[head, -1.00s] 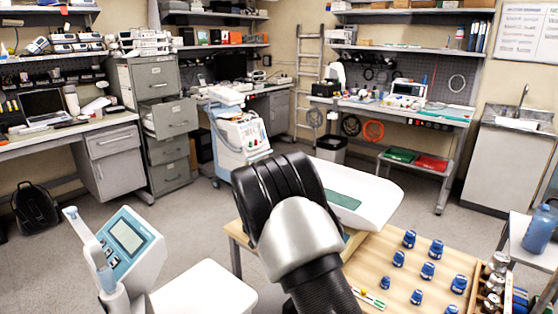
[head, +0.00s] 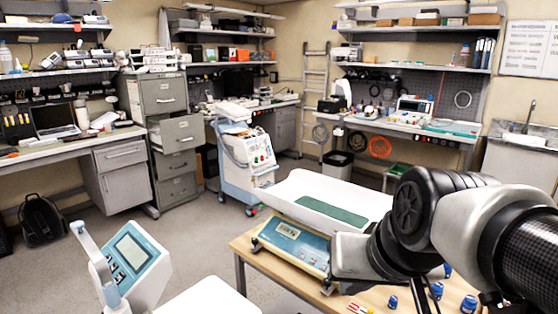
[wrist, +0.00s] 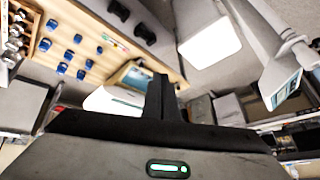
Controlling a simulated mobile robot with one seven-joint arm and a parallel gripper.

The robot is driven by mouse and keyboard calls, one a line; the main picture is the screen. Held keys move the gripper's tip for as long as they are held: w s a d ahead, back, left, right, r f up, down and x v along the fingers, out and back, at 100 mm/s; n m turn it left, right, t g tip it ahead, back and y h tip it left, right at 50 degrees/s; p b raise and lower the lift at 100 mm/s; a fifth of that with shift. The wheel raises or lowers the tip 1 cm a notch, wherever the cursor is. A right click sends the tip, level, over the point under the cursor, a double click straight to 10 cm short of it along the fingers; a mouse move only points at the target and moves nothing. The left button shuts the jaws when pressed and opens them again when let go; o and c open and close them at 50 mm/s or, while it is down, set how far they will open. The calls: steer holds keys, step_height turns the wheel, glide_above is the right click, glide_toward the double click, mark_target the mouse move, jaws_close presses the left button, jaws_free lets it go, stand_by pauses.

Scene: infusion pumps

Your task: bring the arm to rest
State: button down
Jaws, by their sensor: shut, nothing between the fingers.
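My gripper (wrist: 160,96) shows in the wrist view as dark fingers held together, with nothing between them. It is not clearly seen in the head view, where my bent arm fills the right side, in front of the wooden table. The fingers seem clear of everything, though their distance from the table is hard to judge.
The wooden table (head: 247,262) carries a teal-and-cream scale (head: 290,245) with a white tray (head: 300,187), and several blue pieces (head: 468,304). An upright white device with a screen (head: 133,262) stands at front left.

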steer(key=s+d+f+h, duration=0.1)
steer(key=s+d+f, duration=0.15)
steer(key=s, duration=0.35)
step_height(320, 180, up, 17)
steer(key=p, duration=1.5)
steer(key=shift+w+d+f+n+g+p, duration=0.15)
steer(key=shift+w+n+g+p, duration=0.15)
steer(key=shift+w+g+p, duration=0.1)
